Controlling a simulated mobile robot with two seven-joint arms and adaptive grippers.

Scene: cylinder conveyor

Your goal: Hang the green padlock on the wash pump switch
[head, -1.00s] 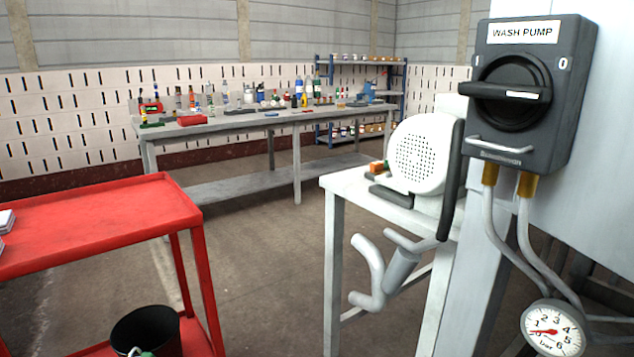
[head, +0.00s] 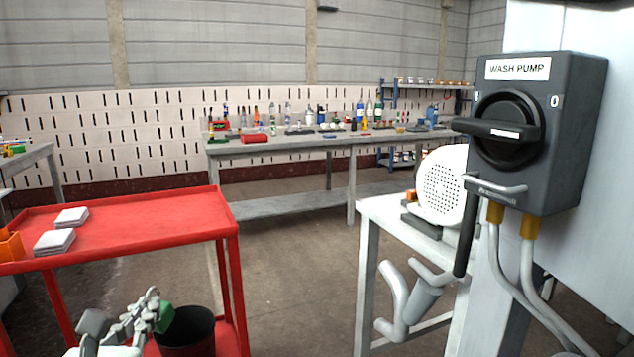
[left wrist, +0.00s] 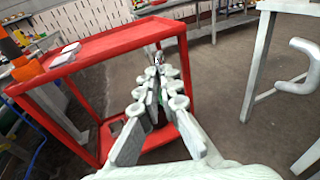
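The green padlock (head: 166,316) is at the fingertips of my left gripper (head: 150,312), low at the left in the head view. The fingers look shut on it; its shackle cannot be made out. In the left wrist view the fingers (left wrist: 157,72) are close together and hide most of the padlock, with only slivers of green between them. The wash pump switch (head: 545,130) is a dark grey box at the right, with a black rotary handle (head: 500,131) lying horizontal between I and 0 and a metal bar below it. My left gripper is far from it. My right gripper is not in view.
A red cart (head: 130,228) with white stacks (head: 55,241) and a black bin (head: 187,335) stands left, close to my left gripper. A white table with a round perforated housing (head: 442,187) and grey pipes stands before the switch. Open floor lies between.

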